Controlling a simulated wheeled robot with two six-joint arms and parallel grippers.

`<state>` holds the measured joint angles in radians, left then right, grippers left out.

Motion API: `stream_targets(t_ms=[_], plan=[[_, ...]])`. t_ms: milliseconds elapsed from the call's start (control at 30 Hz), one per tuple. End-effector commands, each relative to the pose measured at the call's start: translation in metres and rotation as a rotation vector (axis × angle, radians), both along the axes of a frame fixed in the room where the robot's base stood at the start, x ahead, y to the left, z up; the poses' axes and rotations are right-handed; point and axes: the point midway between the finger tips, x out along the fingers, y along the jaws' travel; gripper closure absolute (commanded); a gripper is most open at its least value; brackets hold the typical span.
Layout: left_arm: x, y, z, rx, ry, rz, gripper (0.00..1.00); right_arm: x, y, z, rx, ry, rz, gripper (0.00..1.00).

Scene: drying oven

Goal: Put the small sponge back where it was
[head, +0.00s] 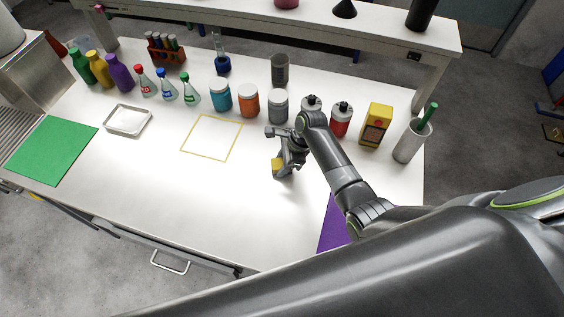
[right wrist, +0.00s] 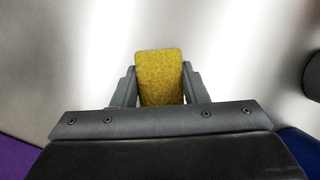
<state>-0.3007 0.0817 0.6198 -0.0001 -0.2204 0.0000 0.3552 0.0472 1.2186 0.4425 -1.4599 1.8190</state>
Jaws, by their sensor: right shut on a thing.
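The small sponge is a yellow block (right wrist: 159,75), seen between the two fingers of my right gripper (right wrist: 159,90) in the right wrist view. In the head view the sponge (head: 278,165) shows at the lower end of my right gripper (head: 283,170), near the middle right of the white table. My right gripper is shut on the sponge. I cannot tell for sure whether the sponge touches the table. My left gripper does not show in either view.
A yellow outlined square (head: 184,151), a metal tray (head: 109,130) and a green mat (head: 50,150) lie to the left. A purple mat (head: 332,232) lies near the front right. Jars, flasks, bottles, a yellow box (head: 376,125) and a grey cup (head: 408,144) line the back.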

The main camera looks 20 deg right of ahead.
Motion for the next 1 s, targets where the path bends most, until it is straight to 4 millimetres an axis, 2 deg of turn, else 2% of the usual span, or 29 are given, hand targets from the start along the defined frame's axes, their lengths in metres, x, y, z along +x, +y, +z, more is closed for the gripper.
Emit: stream_targets(t_ms=[133, 167, 300, 667, 867, 1000], plan=[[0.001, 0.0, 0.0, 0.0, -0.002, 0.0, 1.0, 0.0, 0.0, -0.003, 0.0, 0.001, 0.0, 0.85], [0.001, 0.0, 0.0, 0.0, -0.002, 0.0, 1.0, 0.0, 0.0, -0.003, 0.0, 0.001, 0.0, 0.56], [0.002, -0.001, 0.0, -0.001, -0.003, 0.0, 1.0, 0.0, 0.0, -0.003, 0.0, 0.001, 0.0, 0.38], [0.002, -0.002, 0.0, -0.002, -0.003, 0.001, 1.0, 0.0, -0.002, 0.004, 0.0, -0.001, -0.002, 0.38], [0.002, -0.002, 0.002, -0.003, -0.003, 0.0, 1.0, -0.002, -0.013, 0.031, -0.002, -0.003, 0.0, 0.38], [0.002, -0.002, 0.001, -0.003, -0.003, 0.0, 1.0, -0.004, -0.024, 0.057, -0.002, -0.005, -0.001, 0.38]])
